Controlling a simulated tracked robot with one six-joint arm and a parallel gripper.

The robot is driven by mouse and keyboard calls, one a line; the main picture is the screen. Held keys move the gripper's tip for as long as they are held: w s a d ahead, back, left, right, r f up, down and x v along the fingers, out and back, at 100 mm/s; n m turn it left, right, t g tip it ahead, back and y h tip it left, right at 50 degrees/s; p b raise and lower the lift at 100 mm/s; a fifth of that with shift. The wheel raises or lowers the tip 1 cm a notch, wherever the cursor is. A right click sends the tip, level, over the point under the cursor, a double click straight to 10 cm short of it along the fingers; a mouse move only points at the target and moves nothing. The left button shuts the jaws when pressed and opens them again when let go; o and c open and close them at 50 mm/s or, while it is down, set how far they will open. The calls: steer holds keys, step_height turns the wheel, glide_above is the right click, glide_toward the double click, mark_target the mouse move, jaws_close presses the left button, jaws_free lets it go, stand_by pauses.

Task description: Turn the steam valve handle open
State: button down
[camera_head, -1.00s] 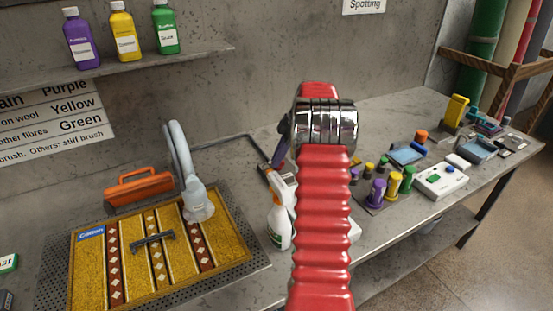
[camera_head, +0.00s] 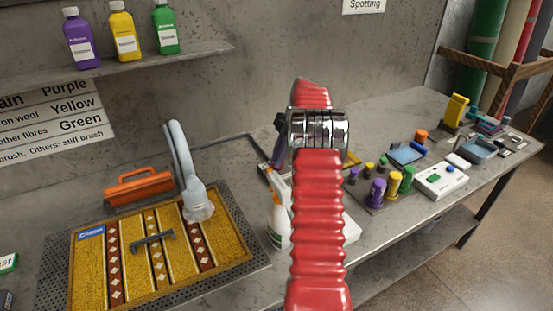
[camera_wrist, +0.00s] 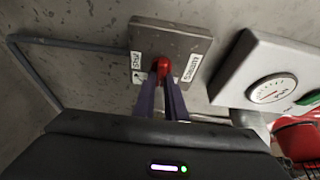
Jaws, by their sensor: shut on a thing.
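The red steam valve handle (camera_wrist: 161,64) stands out from a grey wall plate (camera_wrist: 185,36) in the wrist view. The plate has a small white label on its left, which seems to read "SHUT", and a longer white label on its right. My gripper (camera_wrist: 162,78) has purple fingers shut on the handle, one on each side. In the head view my red arm hides the valve, and only a bit of my gripper (camera_head: 279,150) shows at its left. The handle's exact angle is hard to tell.
A white gauge box (camera_wrist: 270,80) is close to the right of the plate. A grey pipe (camera_wrist: 60,42) runs along the wall at left. A white spray bottle (camera_head: 277,220) and a rug sample (camera_head: 85,265) with a grey-hosed tool (camera_head: 198,205) are on the bench.

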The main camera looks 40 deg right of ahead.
steer(key=c, duration=1.8)
jaws_free()
steer(key=shift+d, duration=0.1)
steer(key=v, duration=1.3)
steer(key=shift+r, duration=0.25)
